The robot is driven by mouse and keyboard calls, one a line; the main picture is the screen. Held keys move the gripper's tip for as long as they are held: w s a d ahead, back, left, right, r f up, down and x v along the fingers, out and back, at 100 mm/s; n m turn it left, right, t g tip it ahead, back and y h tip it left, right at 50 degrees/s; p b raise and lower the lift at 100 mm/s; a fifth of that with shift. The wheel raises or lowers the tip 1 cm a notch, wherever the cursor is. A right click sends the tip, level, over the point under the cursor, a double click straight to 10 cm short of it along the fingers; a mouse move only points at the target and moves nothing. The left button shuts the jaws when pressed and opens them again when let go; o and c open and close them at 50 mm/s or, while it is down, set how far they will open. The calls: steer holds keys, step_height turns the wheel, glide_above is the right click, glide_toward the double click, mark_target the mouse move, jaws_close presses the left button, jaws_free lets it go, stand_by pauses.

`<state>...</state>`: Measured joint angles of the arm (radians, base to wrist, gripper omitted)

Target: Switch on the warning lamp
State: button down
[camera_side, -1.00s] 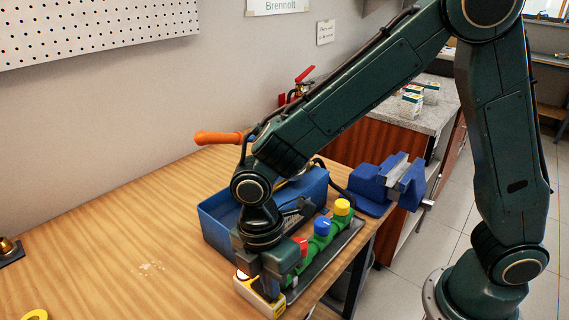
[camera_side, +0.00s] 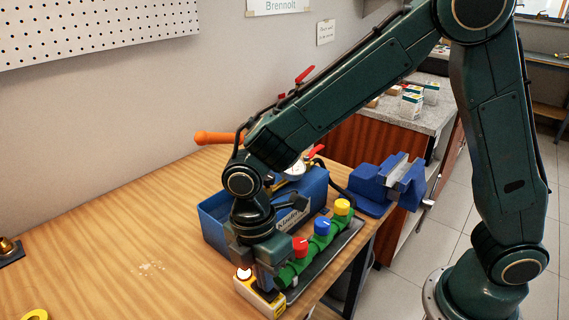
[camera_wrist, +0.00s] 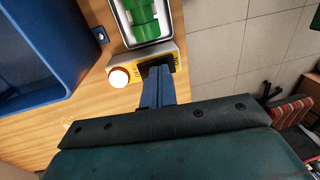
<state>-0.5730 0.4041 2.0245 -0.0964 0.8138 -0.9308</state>
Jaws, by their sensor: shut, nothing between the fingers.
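The warning lamp (camera_side: 243,273) is a small round dome on a yellow and white box (camera_side: 262,297) at the table's front edge. In the wrist view the dome (camera_wrist: 119,77) has a bright white middle with an orange-red rim and looks lit. My gripper (camera_side: 272,287) is shut and empty, pointing down over the box beside the lamp. In the wrist view its fingertips (camera_wrist: 160,70) are at the box's yellow top (camera_wrist: 142,72), to the right of the dome. They cover part of the box, and I cannot tell whether they touch it. No switch shows clearly.
A green manifold with red, blue and yellow caps (camera_side: 322,227) lies in a tray right behind the box. A blue bin (camera_side: 215,226) stands close behind my gripper, and a blue vise (camera_side: 380,188) at right. The table's left (camera_side: 110,240) is mostly clear.

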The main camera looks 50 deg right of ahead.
mark_target(273, 293)
steer(key=shift+r, duration=0.15)
step_height(273, 293, up, 14)
steer(key=s, duration=0.1)
steer(key=shift+s, duration=0.35)
stand_by(0.6)
